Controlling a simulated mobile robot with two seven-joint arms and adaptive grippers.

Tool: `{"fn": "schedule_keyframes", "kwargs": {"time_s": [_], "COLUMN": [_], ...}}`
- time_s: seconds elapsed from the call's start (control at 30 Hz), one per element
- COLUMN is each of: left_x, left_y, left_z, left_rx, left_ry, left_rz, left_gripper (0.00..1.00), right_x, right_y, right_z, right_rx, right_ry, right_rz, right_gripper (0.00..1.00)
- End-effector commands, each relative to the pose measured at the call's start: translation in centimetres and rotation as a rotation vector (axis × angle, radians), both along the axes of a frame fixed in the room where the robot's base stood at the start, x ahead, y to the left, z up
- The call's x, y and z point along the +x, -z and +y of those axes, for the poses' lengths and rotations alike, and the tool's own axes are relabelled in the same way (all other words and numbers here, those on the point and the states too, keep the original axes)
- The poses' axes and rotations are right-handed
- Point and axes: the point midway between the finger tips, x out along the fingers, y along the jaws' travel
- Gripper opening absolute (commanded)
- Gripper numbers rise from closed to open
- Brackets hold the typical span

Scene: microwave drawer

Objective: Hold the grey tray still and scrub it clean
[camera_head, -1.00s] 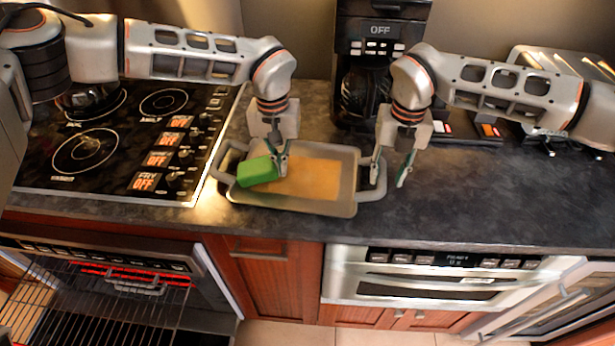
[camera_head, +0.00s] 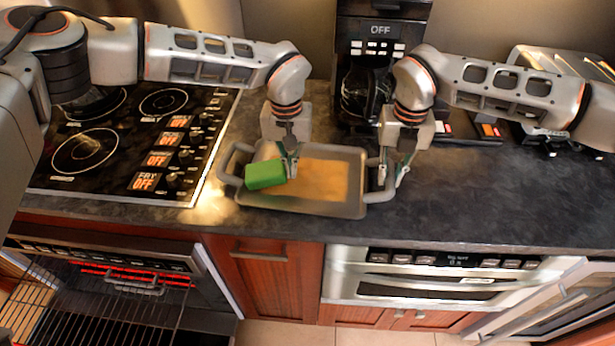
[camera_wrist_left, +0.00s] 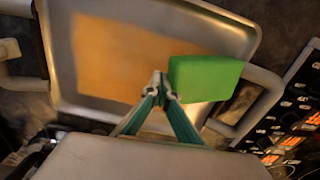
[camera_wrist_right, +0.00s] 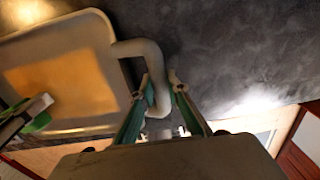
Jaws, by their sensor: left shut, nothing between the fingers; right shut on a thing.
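The grey tray (camera_head: 345,209) lies on the dark counter, with a brown-orange patch (camera_head: 325,180) over its bottom. A green sponge (camera_head: 265,175) rests at the tray's left side; it also shows in the left wrist view (camera_wrist_left: 205,78). My left gripper (camera_head: 292,172) is over the tray, just right of the sponge. Its fingertips (camera_wrist_left: 160,88) are together and empty beside the sponge; I cannot tell whether they touch it. My right gripper (camera_head: 392,177) is shut on the tray's right handle (camera_wrist_right: 150,65), with a finger on each side.
A cooktop (camera_head: 110,150) with knobs is left of the tray. A coffee maker (camera_head: 375,60) stands behind it and a toaster (camera_head: 560,90) at the back right. The counter (camera_head: 500,190) to the right is clear. An open oven rack (camera_head: 95,310) is below left.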

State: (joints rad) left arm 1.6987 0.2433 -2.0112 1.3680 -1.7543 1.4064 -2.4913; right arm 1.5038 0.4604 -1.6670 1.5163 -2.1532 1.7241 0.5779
Motion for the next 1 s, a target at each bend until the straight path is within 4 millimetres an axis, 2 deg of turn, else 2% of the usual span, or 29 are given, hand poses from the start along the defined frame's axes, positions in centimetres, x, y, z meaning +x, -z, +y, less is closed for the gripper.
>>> {"fn": "schedule_keyframes", "kwargs": {"time_s": [0.03,0.53,1.0], "left_x": [0.2,-0.1,-0.8], "left_y": [0.6,1.1,1.6], "left_z": [1.0,-1.4,-4.4], "left_rx": [0.021,0.018,0.009], "left_ry": [-0.016,-0.011,0.005], "left_rz": [0.003,0.006,0.01], "left_gripper": [0.0,0.0,0.0], "right_x": [0.3,0.2,0.0], "right_y": [0.3,0.3,0.1], "right_z": [-1.2,-1.0,-0.3], "right_rx": [-0.017,-0.014,-0.003], "right_ry": [0.02,0.017,0.004], "right_rz": [0.002,0.002,0.001], "right_gripper": [0.0,0.0,0.0]}}
